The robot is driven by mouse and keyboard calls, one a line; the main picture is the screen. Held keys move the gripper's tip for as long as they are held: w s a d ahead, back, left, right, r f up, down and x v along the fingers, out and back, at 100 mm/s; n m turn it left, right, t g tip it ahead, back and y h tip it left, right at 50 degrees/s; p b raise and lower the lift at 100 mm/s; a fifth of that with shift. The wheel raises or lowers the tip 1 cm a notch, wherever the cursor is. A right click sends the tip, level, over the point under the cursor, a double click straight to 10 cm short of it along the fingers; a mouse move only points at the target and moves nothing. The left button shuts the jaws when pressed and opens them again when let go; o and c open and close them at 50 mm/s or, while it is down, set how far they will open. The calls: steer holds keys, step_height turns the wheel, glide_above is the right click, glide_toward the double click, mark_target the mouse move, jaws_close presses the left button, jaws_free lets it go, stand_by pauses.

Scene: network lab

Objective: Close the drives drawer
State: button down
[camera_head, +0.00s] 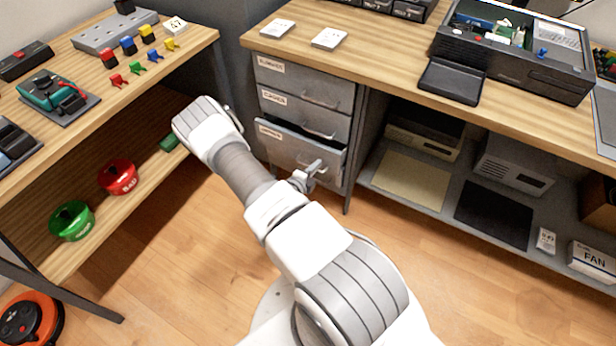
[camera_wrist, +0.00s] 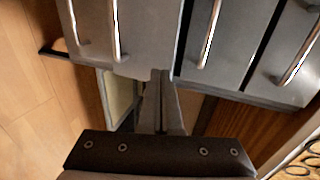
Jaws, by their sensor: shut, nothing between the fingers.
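The grey drawer unit has three labelled fronts. The bottom drawer (camera_head: 290,148) stands partly pulled out, its front ahead of the two above; its label is too small to read surely. In the wrist view its front (camera_wrist: 145,40) is at upper left, nearer than the others. My gripper (camera_head: 312,168) is shut and empty, low in front of the bottom drawer's right part. In the wrist view the fingers (camera_wrist: 160,88) lie together close to that front's edge; whether they touch it I cannot tell.
The middle drawer (camera_head: 290,113) and top drawer (camera_head: 325,92) look shut. An open shelf (camera_head: 363,176) with boxed equipment lies right of the drawers. A wooden bench (camera_head: 200,42) with a lower shelf stands left. The floor (camera_head: 180,260) between is clear.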

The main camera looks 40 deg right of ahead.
mark_target(327, 152)
steer(key=shift+w+d+b, duration=0.2)
steer(key=shift+w+d, duration=0.1)
steer(key=shift+d, duration=0.45)
steer(key=shift+w+d+b, duration=0.15)
steer(key=shift+w+d, duration=0.15)
steer(key=shift+d, duration=0.4)
steer(key=shift+w+d+b, duration=0.2)
steer(key=shift+w+d, duration=0.1)
steer(key=shift+d, duration=0.45)
